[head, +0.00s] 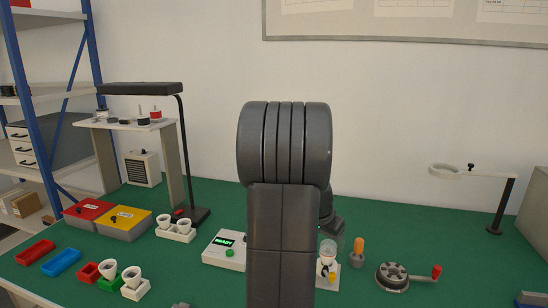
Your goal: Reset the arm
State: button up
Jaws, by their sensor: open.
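My grey arm stands upright in the middle of the head view and hides part of the bench behind it. My gripper's fingers are not visible; a dark part of my arm shows just right of the upright link. A white device with a lit READY display (223,252) stands just left of my arm. A small white stand with a clear bulb-like piece (328,250) is just right of my arm, partly hidden by it.
The green bench (420,240) has free room at the right. Red (88,212) and yellow (124,222) boxes, a black lamp (180,150), small cups (133,274) and trays (61,262) stand left. A hand-crank reel (393,275) and magnifier (446,171) stand right.

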jog(key=x, duration=0.2)
jog(key=shift+w+d+f, duration=0.1)
jog(key=shift+f, duration=0.15)
jog(key=shift+r, duration=0.2)
jog(key=v, duration=1.3)
jog(key=x, duration=1.3)
jog(key=shift+f, duration=0.2)
jog(key=shift+w+r+p, duration=0.1)
jog(key=shift+r+p, duration=0.5)
jog(key=shift+p, duration=0.05)
jog(key=shift+r+p, duration=0.7)
jog(key=shift+p, duration=0.2)
jog(key=shift+r+p, duration=1.4)
jog(key=shift+r, duration=0.9)
